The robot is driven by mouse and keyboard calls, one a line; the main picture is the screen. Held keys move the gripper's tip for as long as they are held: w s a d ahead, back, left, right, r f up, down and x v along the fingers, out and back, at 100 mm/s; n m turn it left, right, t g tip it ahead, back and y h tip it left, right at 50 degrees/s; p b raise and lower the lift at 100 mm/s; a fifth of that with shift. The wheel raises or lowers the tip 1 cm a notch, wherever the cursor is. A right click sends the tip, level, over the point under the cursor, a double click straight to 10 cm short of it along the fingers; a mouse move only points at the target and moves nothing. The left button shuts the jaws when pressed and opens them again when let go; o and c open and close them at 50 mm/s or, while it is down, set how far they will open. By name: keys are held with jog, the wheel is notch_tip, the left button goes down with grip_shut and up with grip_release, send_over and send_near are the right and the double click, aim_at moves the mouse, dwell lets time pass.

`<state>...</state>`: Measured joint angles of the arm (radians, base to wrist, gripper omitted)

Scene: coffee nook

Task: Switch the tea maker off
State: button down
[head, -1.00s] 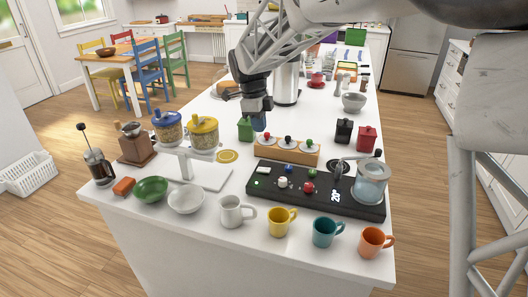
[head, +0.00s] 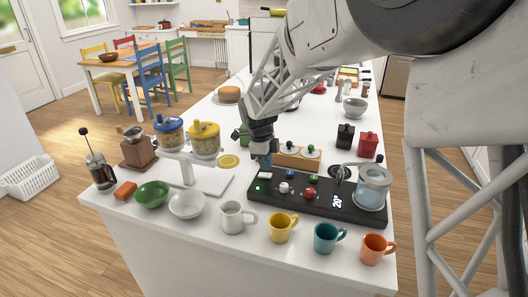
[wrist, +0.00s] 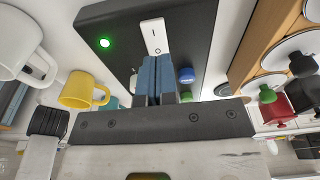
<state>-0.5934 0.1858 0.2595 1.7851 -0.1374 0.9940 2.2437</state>
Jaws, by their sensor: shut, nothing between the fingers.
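The tea maker is a long black base (head: 318,203) on the white counter, with a glass pot (head: 373,189) at its right end. A white rocker switch (head: 265,175) is at its left end; the wrist view shows the switch (wrist: 153,35) with I and O marks. A green light (wrist: 105,43) beside it glows, as the head view also shows (head: 257,188). A lit display (head: 337,201) is near the pot. My gripper (head: 265,165) is shut and empty, its blue fingertips right at the switch. I cannot tell whether they touch it; they hide part of it in the wrist view.
White, red, blue (wrist: 186,74) and green (wrist: 222,90) knobs sit on the base beside the switch. A wooden rack (head: 296,160) stands close behind. White (head: 232,218), yellow (head: 282,228), teal and orange mugs line the front. A white stand with jars (head: 190,177) is left.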

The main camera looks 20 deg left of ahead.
aim_at(265, 175)
jog(key=shift+d+f, duration=0.15)
jog(key=shift+f, duration=0.95)
